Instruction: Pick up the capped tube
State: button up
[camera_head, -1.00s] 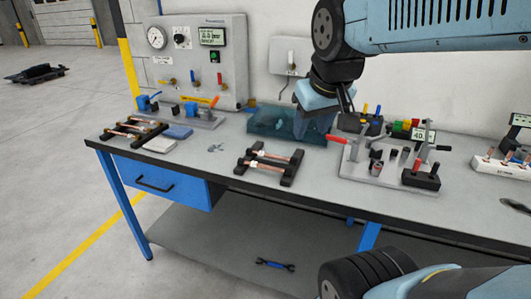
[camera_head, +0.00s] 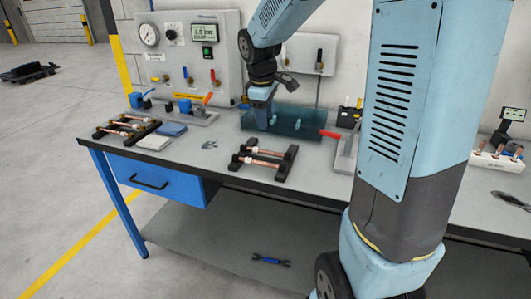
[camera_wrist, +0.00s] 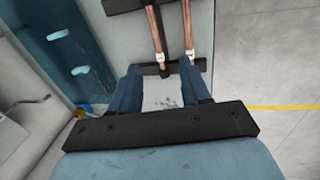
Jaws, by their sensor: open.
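A black rack (camera_head: 287,167) on the bench holds two copper tubes, a rear one (camera_head: 268,153) and a front one (camera_head: 262,163), each with pale fittings. The wrist view shows the same two tubes, left (camera_wrist: 156,30) and right (camera_wrist: 187,22), with white bands. The left one runs past its band to a blunt end at the rack's bar (camera_wrist: 152,69); I cannot tell for sure which is capped. My gripper (camera_head: 262,124) points down behind the rack, by the teal bin. In the wrist view my gripper (camera_wrist: 160,72) is open and empty, its blue fingers apart, above the bench.
The teal see-through bin (camera_head: 300,122) stands behind the rack. A second black rack with copper tubes (camera_head: 127,128) and cloth-like pads (camera_head: 153,142) lie left. A gauge panel (camera_head: 190,50) stands at the back. My arm hides the bench's right part.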

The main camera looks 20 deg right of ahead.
jog(key=f, duration=0.1)
send_over(267, 151)
jog(key=s, duration=0.2)
jog(key=s+a+x, duration=0.1)
jog(key=x, duration=0.7)
jog(key=shift+w+a+x, duration=0.15)
jog(key=shift+x, duration=1.15)
jog(key=shift+w+a+x, duration=0.1)
jog(key=shift+a+x, duration=0.05)
jog(key=shift+x, duration=1.15)
grip_shut()
